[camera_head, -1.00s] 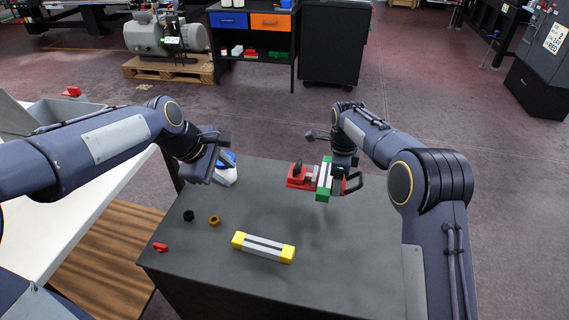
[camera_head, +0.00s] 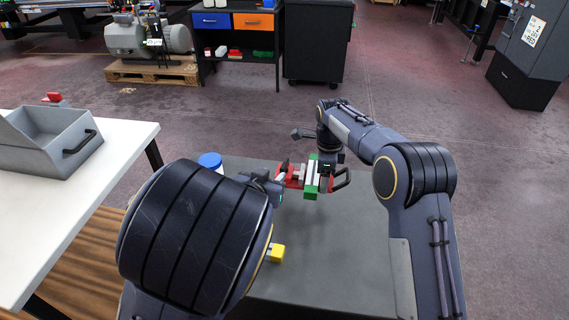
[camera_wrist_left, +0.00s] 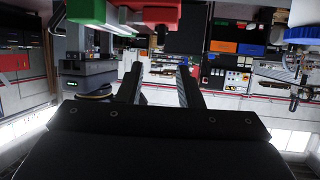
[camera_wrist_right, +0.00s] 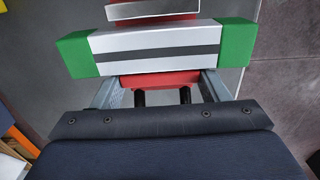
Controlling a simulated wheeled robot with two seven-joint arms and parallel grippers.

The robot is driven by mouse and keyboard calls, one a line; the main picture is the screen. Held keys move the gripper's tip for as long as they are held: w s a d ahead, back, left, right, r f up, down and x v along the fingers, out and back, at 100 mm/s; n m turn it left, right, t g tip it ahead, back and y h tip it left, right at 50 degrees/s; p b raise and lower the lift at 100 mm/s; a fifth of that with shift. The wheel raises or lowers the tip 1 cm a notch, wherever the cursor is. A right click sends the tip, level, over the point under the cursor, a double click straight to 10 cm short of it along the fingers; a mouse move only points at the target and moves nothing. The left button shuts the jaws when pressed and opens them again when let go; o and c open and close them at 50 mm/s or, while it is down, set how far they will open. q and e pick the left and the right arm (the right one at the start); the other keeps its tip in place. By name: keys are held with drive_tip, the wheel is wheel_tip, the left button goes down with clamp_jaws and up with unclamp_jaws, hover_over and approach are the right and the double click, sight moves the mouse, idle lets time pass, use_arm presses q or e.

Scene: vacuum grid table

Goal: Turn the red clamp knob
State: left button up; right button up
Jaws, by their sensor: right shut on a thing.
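The red clamp (camera_head: 290,178) is near the table's middle, with a green-ended white bar (camera_head: 311,178) across it. My right gripper (camera_wrist_right: 160,86) is shut on the clamp's red body (camera_wrist_right: 160,79) beside the bar, its fingers at either side. My left gripper (camera_head: 272,189) is just left of the clamp, largely hidden behind my left arm. In the left wrist view its fingers stand apart with an empty gap (camera_wrist_left: 160,88). The red clamp part (camera_wrist_left: 150,12) is above them, apart from the tips. I cannot clearly make out the knob.
A blue-lidded white container (camera_head: 210,161) stands behind my left arm. A yellow-ended bar (camera_head: 277,254) is mostly hidden by that arm. A grey bin (camera_head: 48,140) sits on the white table (camera_head: 125,140) at left. The dark tabletop (camera_head: 345,240) is clear in front of the clamp.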

sight(283, 165)
use_arm(q)
drive_tip(key=x, duration=1.1)
drive_tip(key=shift+f, duration=0.1)
drive_tip(key=shift+c, duration=0.2)
clamp_jaws()
